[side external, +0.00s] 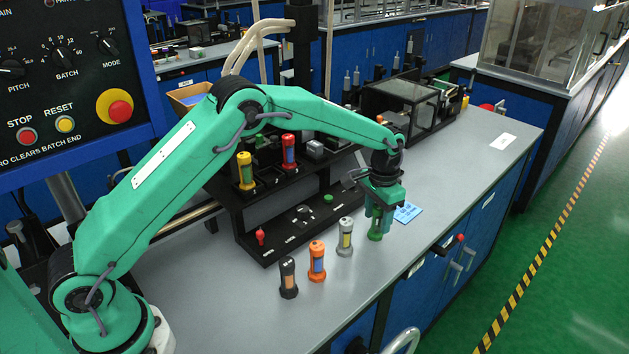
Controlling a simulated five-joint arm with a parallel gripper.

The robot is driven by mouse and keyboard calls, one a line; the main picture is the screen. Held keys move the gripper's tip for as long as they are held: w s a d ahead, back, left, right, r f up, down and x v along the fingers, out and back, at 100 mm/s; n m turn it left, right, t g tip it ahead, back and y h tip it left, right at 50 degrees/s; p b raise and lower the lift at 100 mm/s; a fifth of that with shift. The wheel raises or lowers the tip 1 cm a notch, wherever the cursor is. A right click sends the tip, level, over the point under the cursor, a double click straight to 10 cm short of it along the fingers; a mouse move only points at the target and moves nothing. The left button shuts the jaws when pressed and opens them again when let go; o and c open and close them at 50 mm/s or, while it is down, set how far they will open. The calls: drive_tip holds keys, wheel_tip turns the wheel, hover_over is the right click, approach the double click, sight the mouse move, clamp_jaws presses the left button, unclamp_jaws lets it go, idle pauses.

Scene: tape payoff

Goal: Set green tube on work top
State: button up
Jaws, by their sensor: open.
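The green tube (375,235) stands upright on the grey work top (440,190), near its front edge. It is at the right end of a row of tubes. My gripper (379,220) points down over it. The fingers are open around the tube's upper part and hide much of it. Only the lower part of the tube shows clearly, and its base looks to rest on the work top. Whether a finger touches the tube cannot be told.
A grey tube (345,237), an orange tube (317,261) and a dark tube (288,278) stand to the left. Behind is a black stepped rack (262,213) with a yellow tube (246,171) and a red tube (289,152). A blue card (408,212) lies right of my gripper.

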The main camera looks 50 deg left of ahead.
wheel_tip(320, 180, up, 11)
drive_tip(key=shift+r, duration=0.45)
drive_tip(key=shift+r, duration=0.1)
idle(0.6)
drive_tip(key=s+a+r+n+t, duration=0.1)
drive_tip(key=s+a+r, duration=0.2)
drive_tip(key=s+r, duration=0.5)
drive_tip(key=s+a+r+n+t, duration=0.15)
drive_tip(key=s+a+r, duration=0.3)
drive_tip(key=s, duration=0.45)
drive_tip(key=s+a+f+t, duration=0.1)
drive_tip(key=s+f, duration=0.1)
drive_tip(key=s, duration=0.7)
drive_tip(key=s+a+f+t, duration=0.1)
drive_tip(key=s+t, duration=0.1)
drive_tip(key=s, duration=0.7)
drive_tip(key=shift+s+a+f, duration=0.25)
drive_tip(key=shift+s+f, duration=0.05)
drive_tip(key=shift+f, duration=0.05)
